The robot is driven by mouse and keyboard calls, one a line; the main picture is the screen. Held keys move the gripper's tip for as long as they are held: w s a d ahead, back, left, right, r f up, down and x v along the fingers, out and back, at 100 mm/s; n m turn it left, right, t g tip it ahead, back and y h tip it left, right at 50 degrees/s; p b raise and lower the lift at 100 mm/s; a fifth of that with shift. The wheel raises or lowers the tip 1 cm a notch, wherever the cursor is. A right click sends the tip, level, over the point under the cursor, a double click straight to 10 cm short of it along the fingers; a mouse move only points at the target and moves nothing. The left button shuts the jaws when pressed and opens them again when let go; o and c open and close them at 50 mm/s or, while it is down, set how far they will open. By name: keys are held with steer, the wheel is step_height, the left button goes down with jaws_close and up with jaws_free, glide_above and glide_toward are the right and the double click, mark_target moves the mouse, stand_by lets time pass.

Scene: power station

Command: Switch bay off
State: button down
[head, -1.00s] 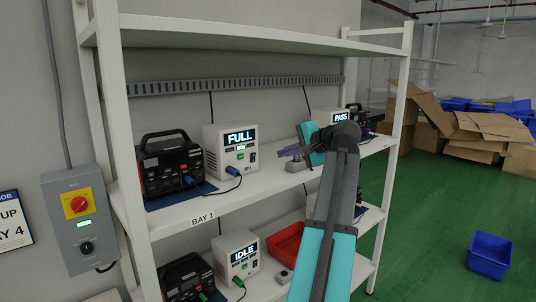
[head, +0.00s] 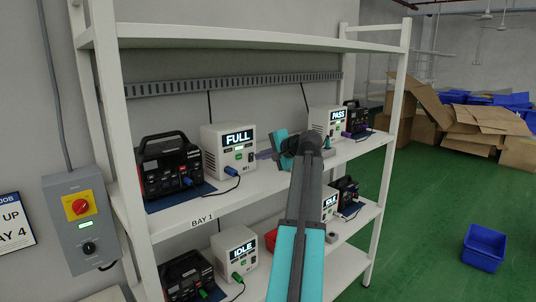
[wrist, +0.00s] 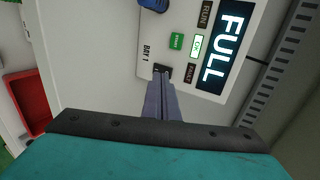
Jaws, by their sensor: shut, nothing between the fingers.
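The bay 1 unit (head: 228,160) is a white box on the upper shelf at left, with a lit "FULL" screen (wrist: 223,42). In the wrist view its face carries a green button (wrist: 176,41), a small lit panel (wrist: 198,45), the label "BAY 1" and a small black switch (wrist: 163,68). My gripper (head: 263,154) is shut and empty, just right of the unit's front. In the wrist view its fingertips (wrist: 161,73) overlap the switch's lower edge. I cannot tell whether they touch it. The switch's position is not readable.
A black power pack (head: 168,168) stands left of the unit, joined by a blue plug (head: 232,171). A "PASS" unit (head: 327,121) stands farther right. "IDLE" units (head: 237,250) sit below. A grey box with a red-yellow knob (head: 78,207) hangs at left.

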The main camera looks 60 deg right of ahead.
steer(key=shift+w+d+r, duration=0.1)
steer(key=shift+w+d, duration=0.2)
steer(key=shift+w, duration=0.55)
steer(key=shift+w+r, duration=0.2)
steer(key=shift+w, duration=0.2)
steer(key=shift+r, duration=0.1)
steer(key=shift+s+d+r+p, duration=0.1)
steer(key=shift+r+p, duration=0.55)
steer(key=shift+r, duration=0.05)
